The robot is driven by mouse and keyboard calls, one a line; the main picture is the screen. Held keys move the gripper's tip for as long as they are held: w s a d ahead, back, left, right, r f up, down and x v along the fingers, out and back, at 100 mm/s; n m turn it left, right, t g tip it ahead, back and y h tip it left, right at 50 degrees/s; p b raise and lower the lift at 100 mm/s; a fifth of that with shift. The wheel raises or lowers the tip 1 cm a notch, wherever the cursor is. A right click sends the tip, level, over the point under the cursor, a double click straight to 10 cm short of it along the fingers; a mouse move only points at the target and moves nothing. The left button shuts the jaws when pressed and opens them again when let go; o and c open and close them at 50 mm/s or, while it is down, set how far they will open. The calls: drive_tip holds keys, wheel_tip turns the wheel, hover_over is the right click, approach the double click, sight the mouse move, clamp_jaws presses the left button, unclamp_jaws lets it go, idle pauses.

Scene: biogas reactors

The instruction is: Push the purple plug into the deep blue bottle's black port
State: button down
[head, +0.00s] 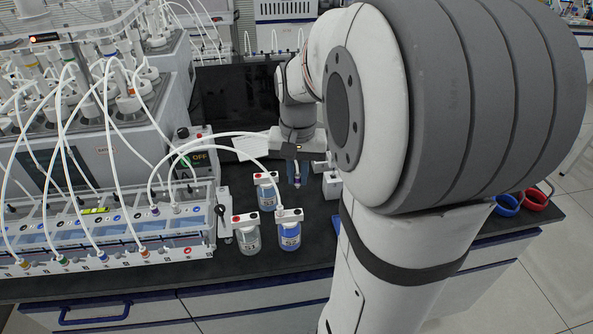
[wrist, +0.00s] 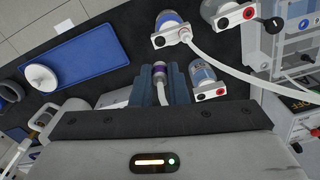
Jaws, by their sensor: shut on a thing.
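My gripper (head: 297,172) is shut on the purple plug (head: 297,182) and holds it above the dark bench, right of the bottles. In the wrist view the plug's purple band (wrist: 158,69) shows between the blue fingers (wrist: 160,86). The deep blue bottle (head: 290,233) stands upright at the front, left of and nearer than the plug. Its white cap carries a black port (wrist: 159,41) and a second port with a white tube plugged in. In the wrist view the bottle (wrist: 167,18) is beyond the fingertips, and the plug is apart from the port.
A light blue bottle (head: 267,194) and a grey bottle (head: 247,238) stand close by, each with red and black ports. The white tube (wrist: 225,66) arches over the bottles. A blue tray (wrist: 85,50) lies on the bench. The reactor unit (head: 110,240) is at left.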

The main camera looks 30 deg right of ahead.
drive_tip(key=shift+f+b, duration=2.55)
drive_tip(key=shift+f, duration=1.1)
drive_tip(key=shift+f+b, duration=0.7)
drive_tip(key=shift+f, duration=0.4)
drive_tip(key=c, duration=1.3)
unclamp_jaws()
drive_tip(key=shift+c, duration=0.2)
drive_tip(key=shift+r, duration=0.15)
wheel_tip(320, 180, up, 8)
drive_tip(key=shift+f, duration=0.2)
